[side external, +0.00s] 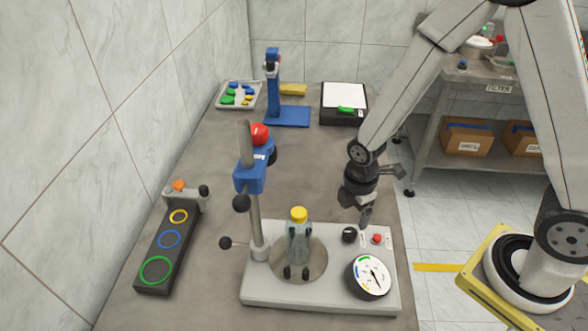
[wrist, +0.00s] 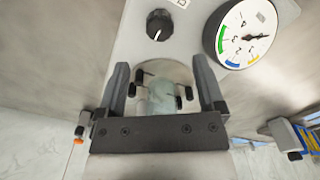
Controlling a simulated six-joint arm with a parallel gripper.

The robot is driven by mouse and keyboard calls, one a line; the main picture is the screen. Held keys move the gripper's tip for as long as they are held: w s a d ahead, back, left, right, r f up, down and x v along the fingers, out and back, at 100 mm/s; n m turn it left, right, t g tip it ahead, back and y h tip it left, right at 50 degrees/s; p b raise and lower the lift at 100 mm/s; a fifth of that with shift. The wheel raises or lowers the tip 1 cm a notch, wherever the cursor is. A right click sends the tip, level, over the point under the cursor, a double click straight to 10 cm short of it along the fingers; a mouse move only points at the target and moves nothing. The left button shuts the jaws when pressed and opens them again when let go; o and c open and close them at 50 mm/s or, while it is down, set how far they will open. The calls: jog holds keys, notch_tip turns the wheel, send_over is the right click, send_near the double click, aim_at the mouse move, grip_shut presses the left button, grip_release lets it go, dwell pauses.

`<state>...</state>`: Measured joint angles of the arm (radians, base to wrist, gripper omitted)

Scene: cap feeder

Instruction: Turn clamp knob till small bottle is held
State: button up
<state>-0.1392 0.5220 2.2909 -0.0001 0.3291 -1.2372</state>
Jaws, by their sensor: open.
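The small bottle (side external: 298,247) is pale blue-green with a yellow cap and stands upright on the round plate of the grey fixture (side external: 325,301). Black clamp pads (side external: 288,272) surround it; I cannot tell whether they touch it. A black knob (side external: 348,235) sits on the fixture right of the bottle; its white pointer mark shows in the wrist view (wrist: 159,25). My gripper (side external: 384,199) is open and empty, above and behind the knob, apart from it. In the wrist view, the bottle (wrist: 161,99) appears between my gripper's fingers (wrist: 161,66).
A dial gauge (side external: 370,277) and red button (side external: 377,238) are beside the knob. A post with a blue head and red top (side external: 250,177) rises left of the bottle. A ringed rack (side external: 169,240) lies left. A blue stand (side external: 288,115) and black-framed scale (side external: 344,101) stand behind.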

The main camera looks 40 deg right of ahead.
aim_at(350, 232)
jog(key=shift+f, duration=3.8)
grip_shut()
